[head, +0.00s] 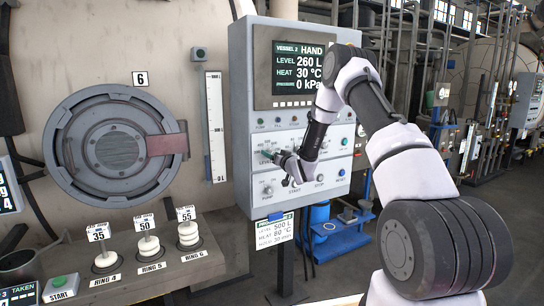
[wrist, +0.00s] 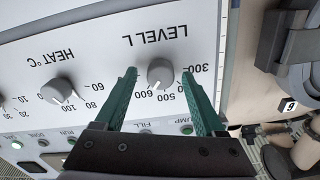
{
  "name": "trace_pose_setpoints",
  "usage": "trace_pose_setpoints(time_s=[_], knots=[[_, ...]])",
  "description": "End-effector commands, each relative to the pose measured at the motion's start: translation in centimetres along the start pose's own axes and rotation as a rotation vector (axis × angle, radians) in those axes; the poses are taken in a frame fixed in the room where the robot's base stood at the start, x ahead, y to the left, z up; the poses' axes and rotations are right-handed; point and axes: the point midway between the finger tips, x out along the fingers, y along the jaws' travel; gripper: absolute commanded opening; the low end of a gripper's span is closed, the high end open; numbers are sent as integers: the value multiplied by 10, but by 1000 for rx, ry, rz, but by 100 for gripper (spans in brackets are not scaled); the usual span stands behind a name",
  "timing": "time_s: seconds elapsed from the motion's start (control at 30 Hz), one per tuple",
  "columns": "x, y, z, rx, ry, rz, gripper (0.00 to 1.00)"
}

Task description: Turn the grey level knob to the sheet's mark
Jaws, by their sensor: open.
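The grey level knob (wrist: 160,72) sits on the panel under "LEVEL L", upside down in the wrist view. Its pale pointer line faces the 500 to 600 side; the exact reading is too small to tell. My gripper (wrist: 159,74) is open, with one green finger on each side of the knob; I cannot tell whether they touch it. In the head view my gripper (head: 270,155) is at the panel's left side and hides the knob. The sheet (head: 275,231) below the panel reads level 500 L, heat 80, hold 30.
The display (head: 301,74) reads HAND, 260 L, 30 °C, 0 kPa. A heat knob (wrist: 56,91) is beside the level knob. Coloured buttons (wrist: 187,130) line the panel near my fingers. The round vessel door (head: 115,147) and ring weights (head: 148,245) stand left.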

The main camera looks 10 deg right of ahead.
Motion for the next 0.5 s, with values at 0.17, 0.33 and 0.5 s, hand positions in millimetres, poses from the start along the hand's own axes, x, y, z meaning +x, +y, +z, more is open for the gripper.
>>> trace_pose_setpoints(time_s=[0.17,0.33,0.5], knots=[[2,0,0,0,0,0,72],[2,0,0,0,0,0,49],[2,0,0,0,0,0,0]])
